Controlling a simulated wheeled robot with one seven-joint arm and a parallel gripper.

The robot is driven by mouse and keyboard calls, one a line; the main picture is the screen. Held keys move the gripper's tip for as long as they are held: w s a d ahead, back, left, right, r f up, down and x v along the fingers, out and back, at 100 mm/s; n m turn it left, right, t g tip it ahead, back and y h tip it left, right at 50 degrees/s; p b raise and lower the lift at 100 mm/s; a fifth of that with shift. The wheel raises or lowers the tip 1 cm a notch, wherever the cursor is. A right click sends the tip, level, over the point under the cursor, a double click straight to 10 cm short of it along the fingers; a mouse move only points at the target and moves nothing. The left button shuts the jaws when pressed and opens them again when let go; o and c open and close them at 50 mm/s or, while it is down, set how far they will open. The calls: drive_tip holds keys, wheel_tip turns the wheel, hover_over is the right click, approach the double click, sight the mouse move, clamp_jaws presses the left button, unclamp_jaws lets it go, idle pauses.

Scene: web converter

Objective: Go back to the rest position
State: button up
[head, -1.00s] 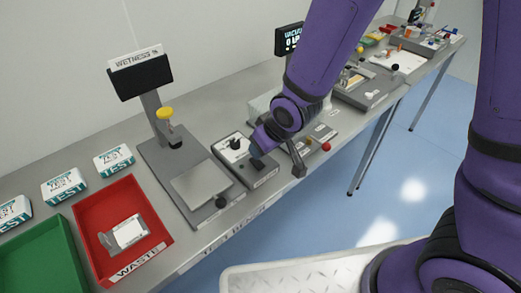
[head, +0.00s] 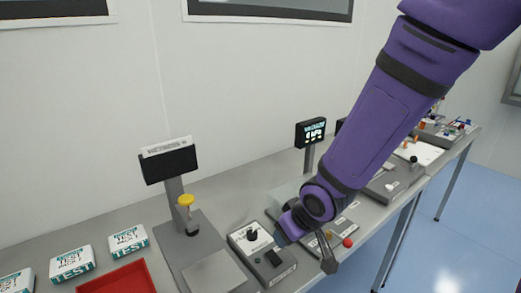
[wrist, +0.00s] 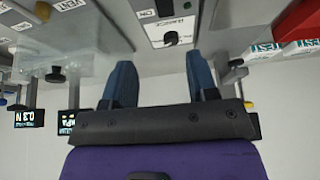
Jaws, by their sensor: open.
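My gripper (head: 303,250) hangs over the bench in the head view, beside a grey control box with a black knob (head: 253,236). In the wrist view its two blue fingers (wrist: 158,70) stand apart with nothing between them, so it is open and empty. The knob box (wrist: 172,30) shows past the fingertips in the wrist view. My purple arm reaches down from the upper right. I cannot tell whether a finger touches the box.
A tester with a yellow knob (head: 186,200) stands left of the knob box. A red tray (head: 122,281) and several white test boxes (head: 72,263) lie further left. A black display (head: 310,132) stands behind my gripper. A red ball knob (head: 347,243) is close on its right.

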drive_tip(key=d+r+m+h, duration=0.1)
drive_tip(key=d+r+m, duration=0.1)
drive_tip(key=d+r, duration=0.65)
drive_tip(key=s+d+r+m+h, duration=0.1)
drive_tip(key=s+d+r+m, duration=0.3)
drive_tip(key=s+d+r, duration=0.9)
wheel_tip(320, 180, up, 3)
drive_tip(key=shift+s+f+m+t+h, duration=0.1)
drive_tip(key=shift+s+m+t+h, duration=0.25)
drive_tip(key=shift+s, duration=0.75)
